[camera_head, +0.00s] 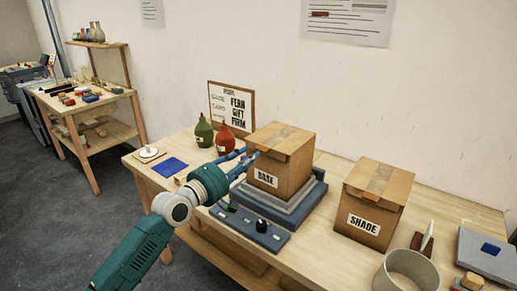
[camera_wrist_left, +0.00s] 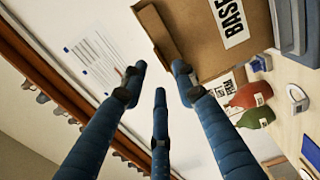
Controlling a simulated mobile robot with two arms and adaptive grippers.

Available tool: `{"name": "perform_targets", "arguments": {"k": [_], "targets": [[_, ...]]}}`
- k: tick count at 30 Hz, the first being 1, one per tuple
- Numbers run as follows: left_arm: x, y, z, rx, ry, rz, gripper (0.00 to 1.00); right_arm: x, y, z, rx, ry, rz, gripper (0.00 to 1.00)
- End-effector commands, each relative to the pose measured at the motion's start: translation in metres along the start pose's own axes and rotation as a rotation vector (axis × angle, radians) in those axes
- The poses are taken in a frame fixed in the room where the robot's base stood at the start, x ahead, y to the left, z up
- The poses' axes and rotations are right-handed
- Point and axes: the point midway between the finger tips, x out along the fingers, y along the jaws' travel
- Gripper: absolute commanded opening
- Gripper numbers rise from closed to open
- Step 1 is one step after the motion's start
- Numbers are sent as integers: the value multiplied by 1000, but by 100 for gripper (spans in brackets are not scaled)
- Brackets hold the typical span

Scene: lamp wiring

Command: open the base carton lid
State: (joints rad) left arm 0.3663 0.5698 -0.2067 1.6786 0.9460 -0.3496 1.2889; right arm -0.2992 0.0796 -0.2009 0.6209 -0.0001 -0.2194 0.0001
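The base carton (camera_head: 279,168) is a brown cardboard box labelled BASE, standing on a grey stepped platform (camera_head: 298,210). Its lid (camera_head: 282,138) looks down, with tape along the top. My left gripper (camera_head: 250,158) is at the carton's left side near the lid's edge. In the left wrist view, the carton (camera_wrist_left: 205,35) fills the upper right, and the blue fingers of my left gripper (camera_wrist_left: 160,85) are spread with nothing between them. One fingertip is close to the lid's edge (camera_wrist_left: 158,35); I cannot tell whether it touches. My right gripper is not in view.
A carton labelled SHADE (camera_head: 372,205) stands to the right. Green (camera_head: 204,132) and red (camera_head: 225,138) bottles stand behind my left gripper, before a sign board (camera_head: 231,106). A dark control panel (camera_head: 250,226) lies in front, and a round container (camera_head: 406,271) stands at the right front.

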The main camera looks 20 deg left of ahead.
Motion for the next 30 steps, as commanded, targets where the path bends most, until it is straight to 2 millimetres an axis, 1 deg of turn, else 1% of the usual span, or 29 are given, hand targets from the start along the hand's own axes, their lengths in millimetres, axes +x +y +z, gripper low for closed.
{"name": "perform_targets", "arguments": {"k": [1, 3, 6, 9, 12, 15, 22, 23, 24, 27, 30], "targets": [[11, 4, 0, 1, 0, 2, 29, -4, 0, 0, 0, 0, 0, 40], [25, 2, 0, -1, 0, 1, 29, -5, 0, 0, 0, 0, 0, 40], [41, 2, 0, 3, 0, 1, 29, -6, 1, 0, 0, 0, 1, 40], [53, 0, 0, 0, -1, -1, 29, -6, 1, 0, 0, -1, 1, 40], [60, 0, 0, 2, 0, -1, 29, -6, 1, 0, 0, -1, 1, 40], [63, 0, 0, 3, 0, 0, 29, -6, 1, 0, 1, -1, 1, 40], [64, -1, 0, 3, 0, -1, 29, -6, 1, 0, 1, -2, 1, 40], [64, -1, 0, 3, 0, -1, 25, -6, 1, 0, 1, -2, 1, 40], [64, -1, 0, 3, 0, -1, 17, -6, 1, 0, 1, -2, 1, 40], [64, -1, 0, 3, 0, -1, 0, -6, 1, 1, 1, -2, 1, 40], [64, -1, 0, 3, 0, -1, 0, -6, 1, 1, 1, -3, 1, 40]]}}
